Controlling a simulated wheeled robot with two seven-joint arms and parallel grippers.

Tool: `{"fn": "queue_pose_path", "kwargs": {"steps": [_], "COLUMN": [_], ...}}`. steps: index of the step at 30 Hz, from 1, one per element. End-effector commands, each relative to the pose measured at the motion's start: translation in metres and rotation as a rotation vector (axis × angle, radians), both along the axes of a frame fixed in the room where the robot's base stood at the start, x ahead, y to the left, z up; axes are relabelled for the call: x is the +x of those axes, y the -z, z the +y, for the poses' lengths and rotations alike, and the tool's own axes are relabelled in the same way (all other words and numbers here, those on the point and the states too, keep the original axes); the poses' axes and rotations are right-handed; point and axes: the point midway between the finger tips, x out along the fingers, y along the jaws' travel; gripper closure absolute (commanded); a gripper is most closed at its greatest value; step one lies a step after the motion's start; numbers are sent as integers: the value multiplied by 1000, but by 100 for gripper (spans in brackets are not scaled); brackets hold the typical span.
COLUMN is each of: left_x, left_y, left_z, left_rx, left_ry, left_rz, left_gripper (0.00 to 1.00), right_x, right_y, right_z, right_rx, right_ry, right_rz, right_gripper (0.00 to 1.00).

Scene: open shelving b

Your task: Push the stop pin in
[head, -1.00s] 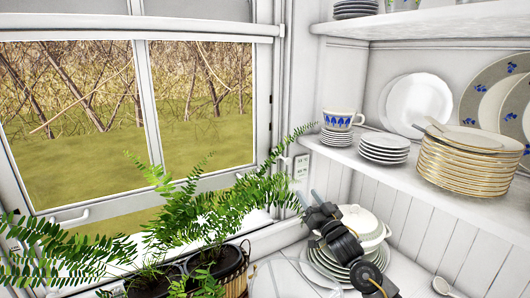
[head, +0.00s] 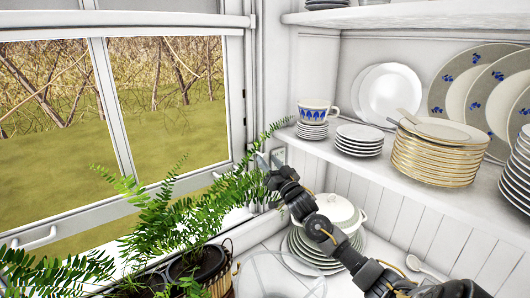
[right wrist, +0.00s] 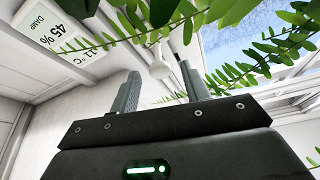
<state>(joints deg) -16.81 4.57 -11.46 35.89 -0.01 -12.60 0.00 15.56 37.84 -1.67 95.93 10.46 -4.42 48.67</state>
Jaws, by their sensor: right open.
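In the right wrist view a small white round knob (right wrist: 160,69) on a short stem shows beyond and between my fingertips; it looks like the stop pin on the white window frame. My right gripper (right wrist: 157,88) is open and empty, its two grey fingers apart and pointing at the knob. I cannot tell the gap to it. In the head view my right gripper (head: 264,165) is by the window's right side, next to the fern, and the pin cannot be made out there. My left gripper is not in view.
Fern fronds (head: 170,210) crowd the gripper from the left and cross the wrist view. A small climate display (head: 278,157) hangs on the wall beside it. A white tureen (head: 335,212) on stacked plates stands under my right arm. Shelves with dishes (head: 440,155) are at right.

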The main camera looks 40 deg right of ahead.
Motion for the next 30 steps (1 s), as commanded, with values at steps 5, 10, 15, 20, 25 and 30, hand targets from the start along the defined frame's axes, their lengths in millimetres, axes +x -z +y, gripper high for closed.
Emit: {"fn": "queue_pose_path", "kwargs": {"steps": [5,10,15,20,25,30], "left_x": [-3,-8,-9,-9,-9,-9], "left_y": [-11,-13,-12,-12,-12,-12], "left_z": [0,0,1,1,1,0], "left_rx": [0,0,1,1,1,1], "left_ry": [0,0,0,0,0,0], "left_rz": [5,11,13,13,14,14], "left_gripper": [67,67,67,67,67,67], "right_x": [20,27,27,27,27,26], "right_y": [-10,-10,-10,-10,-10,-10], "right_z": [-2,-3,-3,-3,-3,-3], "right_rx": [1,1,0,0,0,0], "right_ry": [1,0,0,1,1,1], "right_rz": [0,1,1,1,1,1], "right_gripper": [53,53,53,65,88,100]}}
